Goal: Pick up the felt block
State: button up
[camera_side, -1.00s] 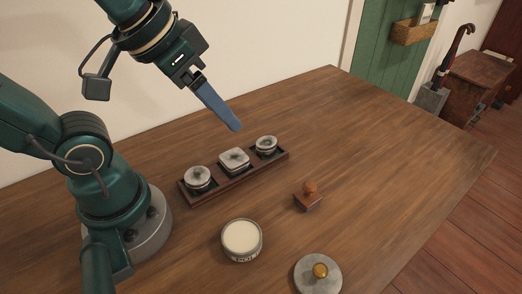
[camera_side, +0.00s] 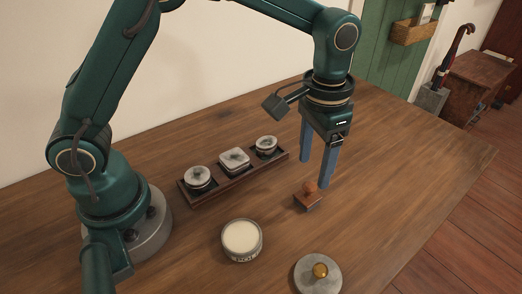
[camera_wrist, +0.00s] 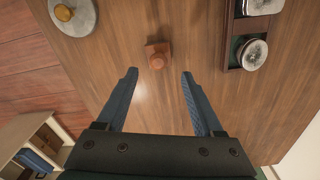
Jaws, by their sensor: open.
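The felt block (camera_side: 308,202) is a small brown block with a rounded knob on top and a dark underside. It stands upright on the wooden table, right of the middle in the side view. It also shows in the wrist view (camera_wrist: 157,57), just beyond the fingertips and roughly centred between them. My gripper (camera_side: 315,173) points down with two blue fingers spread apart. It is open and empty, just above and behind the block in the side view. In the wrist view, table shows between my fingers (camera_wrist: 159,74). Neither finger visibly touches the block.
An open round tin (camera_side: 241,238) with pale contents is at front left. A grey disc (camera_side: 335,280) with a brass knob lies in front. The table to the right is clear.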

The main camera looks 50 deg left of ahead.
aim_at(310, 184)
jog(key=shift+s+d+f, duration=0.1)
jog(key=shift+s+f, duration=0.1)
jog(key=shift+f, duration=2.65)
grip_shut()
